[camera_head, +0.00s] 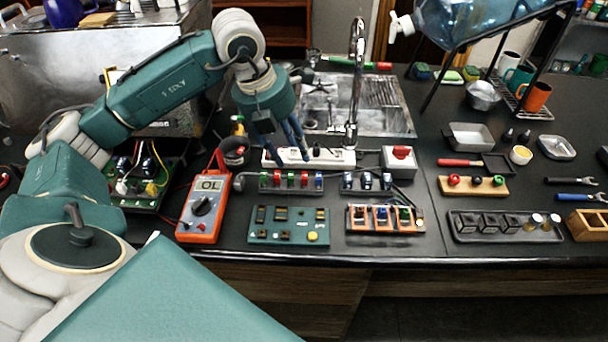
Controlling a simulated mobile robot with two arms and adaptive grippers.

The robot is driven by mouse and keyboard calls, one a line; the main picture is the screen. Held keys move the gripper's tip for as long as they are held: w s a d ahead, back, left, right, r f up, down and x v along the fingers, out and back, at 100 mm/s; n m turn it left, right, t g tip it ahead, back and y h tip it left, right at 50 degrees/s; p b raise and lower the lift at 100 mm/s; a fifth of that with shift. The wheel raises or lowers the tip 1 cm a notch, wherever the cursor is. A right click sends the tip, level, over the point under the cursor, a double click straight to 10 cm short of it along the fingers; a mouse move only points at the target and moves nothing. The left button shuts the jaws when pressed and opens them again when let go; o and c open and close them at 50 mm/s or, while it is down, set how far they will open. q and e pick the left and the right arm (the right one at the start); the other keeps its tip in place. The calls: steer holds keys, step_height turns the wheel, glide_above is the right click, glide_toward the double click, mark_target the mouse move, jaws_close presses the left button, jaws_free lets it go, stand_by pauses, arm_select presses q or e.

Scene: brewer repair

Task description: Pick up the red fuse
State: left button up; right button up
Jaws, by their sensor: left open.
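A grey rack (264,188) near the counter's front edge holds a row of small coloured fuses. A red fuse (291,178) stands upright in this row, among green and blue ones. Another fuse beside it also looks reddish, but it is too small to be sure. My left gripper (288,146) is open and empty. It points down from behind, above and slightly beyond the rack, in front of the white power strip. It appears apart from the fuses. My right gripper is not in view.
An orange multimeter (203,206) stands left of the rack. A green board (288,236) lies in front of it. A second rack (347,184) with blue parts and an orange-framed block (385,219) are to the right. A sink with a tap (355,75) is behind.

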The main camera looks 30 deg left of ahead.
mark_target(303, 176)
arm_select(q)
steer(key=p+x, duration=0.1)
steer(key=x, duration=0.3)
steer(key=shift+f, duration=0.25)
steer(key=shift+w+a+f, duration=0.1)
steer(key=shift+f, duration=0.2)
steer(key=p+x, duration=0.1)
steer(key=x, duration=0.1)
steer(key=p+x, duration=0.2)
steer(key=shift+w+f, duration=0.2)
steer(key=shift+w, duration=0.2)
steer(key=shift+f, duration=0.35)
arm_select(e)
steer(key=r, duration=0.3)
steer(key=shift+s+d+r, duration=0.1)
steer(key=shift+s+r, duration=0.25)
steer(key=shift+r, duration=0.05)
arm_select(q)
steer(key=shift+c, duration=0.4)
